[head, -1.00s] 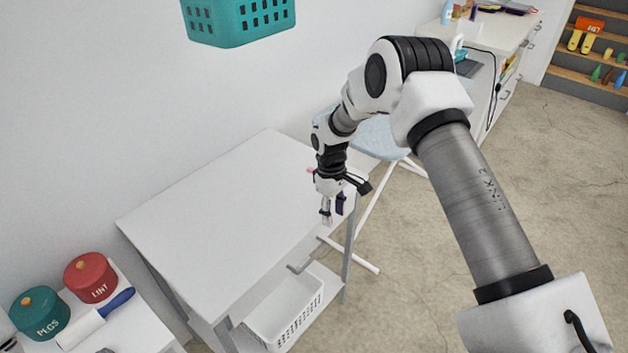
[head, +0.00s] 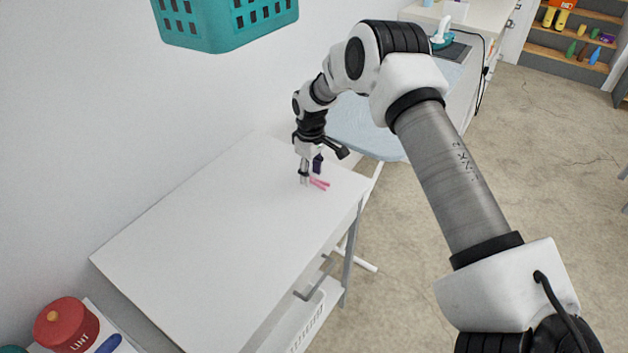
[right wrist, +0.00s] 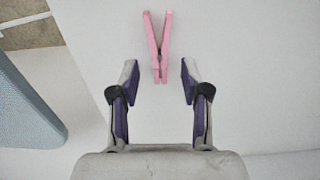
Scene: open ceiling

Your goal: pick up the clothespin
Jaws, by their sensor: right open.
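A pink clothespin (head: 319,184) lies on the white tabletop near its far right end. In the right wrist view the clothespin (right wrist: 158,45) lies just ahead of the fingertips, roughly centred, its narrow end toward me and its two legs spread away. My right gripper (head: 311,174) points down close above the table beside the clothespin. In the right wrist view my right gripper (right wrist: 159,77) is open, its purple-padded fingers apart, with nothing held between them. In the head view the gripper stands partly in front of the clothespin. My left gripper is not in view.
The white table (head: 215,240) is otherwise clear. A blue ironing board (head: 365,125) stands just beyond its right end. A teal basket (head: 225,22) hangs on the wall above. A red LINT jar (head: 66,325) is at the lower left, and a white basket (head: 307,325) is below.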

